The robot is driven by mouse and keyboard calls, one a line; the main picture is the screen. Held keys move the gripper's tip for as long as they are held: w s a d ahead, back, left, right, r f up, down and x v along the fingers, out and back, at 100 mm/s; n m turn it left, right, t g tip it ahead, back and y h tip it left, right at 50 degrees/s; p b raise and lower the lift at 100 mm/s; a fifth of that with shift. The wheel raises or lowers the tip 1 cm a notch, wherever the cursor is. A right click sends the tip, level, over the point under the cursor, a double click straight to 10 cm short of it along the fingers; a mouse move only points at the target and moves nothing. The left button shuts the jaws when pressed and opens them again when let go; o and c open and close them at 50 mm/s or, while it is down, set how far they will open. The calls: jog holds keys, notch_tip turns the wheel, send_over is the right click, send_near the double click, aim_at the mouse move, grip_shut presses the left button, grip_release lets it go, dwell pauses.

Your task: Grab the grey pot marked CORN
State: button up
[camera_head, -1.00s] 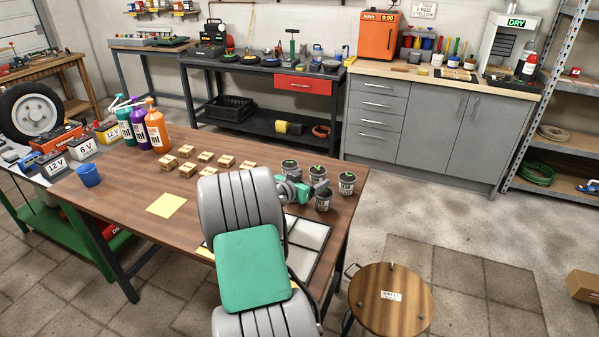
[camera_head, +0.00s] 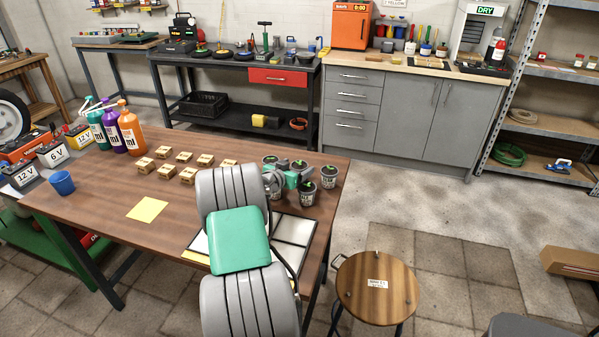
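Several grey pots with dark soil, green sprouts and white labels stand in a group at the right end of the brown wooden table (camera_head: 110,210). One is the right pot (camera_head: 329,177), another the front pot (camera_head: 307,194), another the back pot (camera_head: 270,163). The labels are too small to read, so I cannot tell which is marked CORN. My gripper (camera_head: 284,181) is low among the pots, partly hidden behind my grey and green arm. Its fingers are not clear enough to show whether they are open or shut.
A white-panelled tray (camera_head: 292,230) lies under my arm. A round stool (camera_head: 376,287) stands at right; floor beyond it is open.

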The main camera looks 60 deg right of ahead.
jog(key=c, duration=1.5)
jog(key=shift+r, duration=0.1)
jog(key=shift+c, duration=0.2)
